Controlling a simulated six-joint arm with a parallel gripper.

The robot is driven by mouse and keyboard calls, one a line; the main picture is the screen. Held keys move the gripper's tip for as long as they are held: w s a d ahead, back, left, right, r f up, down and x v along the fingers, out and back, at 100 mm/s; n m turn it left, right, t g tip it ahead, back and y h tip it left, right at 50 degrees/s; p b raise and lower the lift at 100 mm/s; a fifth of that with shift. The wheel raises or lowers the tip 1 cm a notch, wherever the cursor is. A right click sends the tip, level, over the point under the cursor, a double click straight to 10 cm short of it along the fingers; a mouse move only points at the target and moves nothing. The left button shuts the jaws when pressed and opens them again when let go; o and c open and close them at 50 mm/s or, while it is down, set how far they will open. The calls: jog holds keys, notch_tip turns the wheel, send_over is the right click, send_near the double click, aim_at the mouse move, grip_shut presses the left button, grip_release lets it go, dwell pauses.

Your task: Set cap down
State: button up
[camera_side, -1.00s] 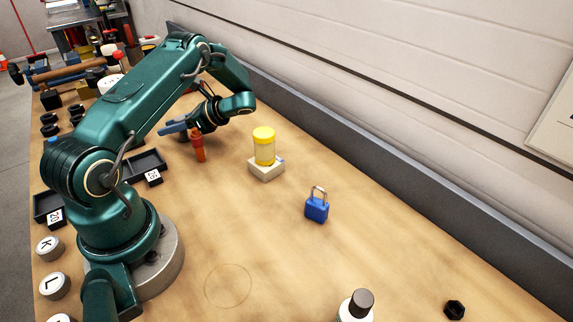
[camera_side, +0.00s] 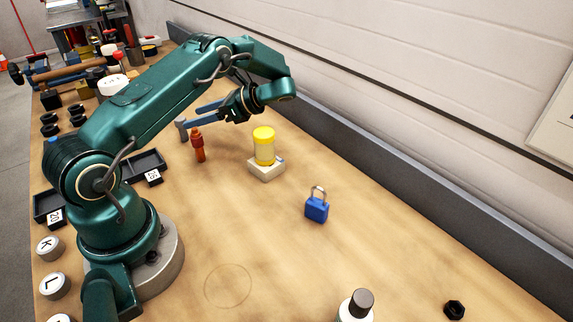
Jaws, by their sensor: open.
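A jar (camera_side: 264,151) with a yellow cap (camera_side: 263,133) stands upright on a pale block (camera_side: 267,171) in the middle of the bench. The cap sits on top of the jar. My gripper (camera_side: 195,116) is open, with its grey-blue fingers pointing left, behind the orange-red bottle-like piece (camera_side: 198,146) and left of the jar. It is apart from the yellow cap. A small grey upright piece (camera_side: 181,130) shows by the fingertips; I cannot tell what it is or whether they touch. A bottle with a dark cap (camera_side: 361,300) stands at the bottom edge, partly cut off.
A blue padlock (camera_side: 316,210) stands right of the jar, and a black nut (camera_side: 454,310) lies at the bottom right. Dark trays (camera_side: 142,164) and lettered round pieces (camera_side: 55,286) lie around my base. The bench front has free room around a faint circle (camera_side: 228,286).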

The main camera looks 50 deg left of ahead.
jog(key=shift+v, duration=1.5)
jog(key=s+d+r+n+t+h, duration=0.3)
jog(key=d+t, duration=0.2)
jog(key=d, duration=0.3)
jog(key=s+d+r+n+t+h, duration=0.3)
jog(key=d+t, duration=0.1)
jog(key=d, duration=0.5)
jog(key=s+d+r+n+t+h, duration=0.3)
jog(key=d+t+h, duration=0.1)
jog(key=d, duration=0.4)
jog(key=shift+s+d+r+n+t, duration=0.2)
jog(key=shift+d+r+n+t, duration=0.15)
jog(key=shift+t, duration=0.45)
